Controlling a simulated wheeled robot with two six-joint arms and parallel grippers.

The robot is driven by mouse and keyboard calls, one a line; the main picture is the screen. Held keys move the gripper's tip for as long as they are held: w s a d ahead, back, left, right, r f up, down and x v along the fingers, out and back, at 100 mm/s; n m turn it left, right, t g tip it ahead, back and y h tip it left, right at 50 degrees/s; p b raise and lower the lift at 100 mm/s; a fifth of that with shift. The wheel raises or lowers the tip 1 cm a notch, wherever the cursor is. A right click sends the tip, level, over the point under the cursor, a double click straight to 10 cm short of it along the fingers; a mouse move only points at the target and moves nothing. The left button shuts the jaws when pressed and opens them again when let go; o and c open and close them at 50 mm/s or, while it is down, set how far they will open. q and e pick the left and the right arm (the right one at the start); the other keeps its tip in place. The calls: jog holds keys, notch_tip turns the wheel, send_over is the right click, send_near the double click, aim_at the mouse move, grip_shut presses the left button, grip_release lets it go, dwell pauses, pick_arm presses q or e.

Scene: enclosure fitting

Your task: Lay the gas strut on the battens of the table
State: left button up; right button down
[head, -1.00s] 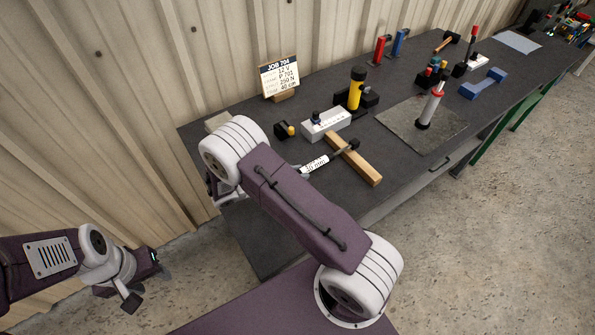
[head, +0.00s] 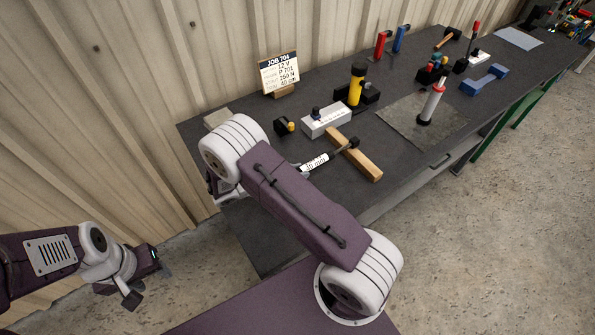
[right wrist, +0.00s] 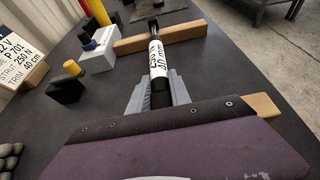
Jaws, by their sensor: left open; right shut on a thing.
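The gas strut (head: 313,162) has a white printed label, a dark rod and a black end fitting. My right gripper (right wrist: 158,88) is shut on its near part; the jaws are mostly hidden behind my arm in the head view. The strut's far end lies over a wooden batten (head: 362,164), which also shows in the right wrist view (right wrist: 190,33). I cannot tell whether they touch. More wood, probably a second batten, shows beside my wrist (right wrist: 263,107); my arm hides most of it. My left gripper (head: 145,278) is open and empty, left of the table.
On the dark table (head: 290,228) stand a white box (head: 326,121), a black-and-yellow part (head: 285,126), a yellow cylinder (head: 356,84) and a job card (head: 279,74). A grey mat (head: 400,122) carries a red-and-white cylinder (head: 432,102). A ribbed wall runs behind.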

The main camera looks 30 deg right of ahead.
jog(key=shift+f, duration=0.35)
jog(key=c, duration=1.1)
grip_release()
jog(key=b+v, duration=0.1)
jog(key=v, duration=0.8)
jog(key=shift+b, duration=0.4)
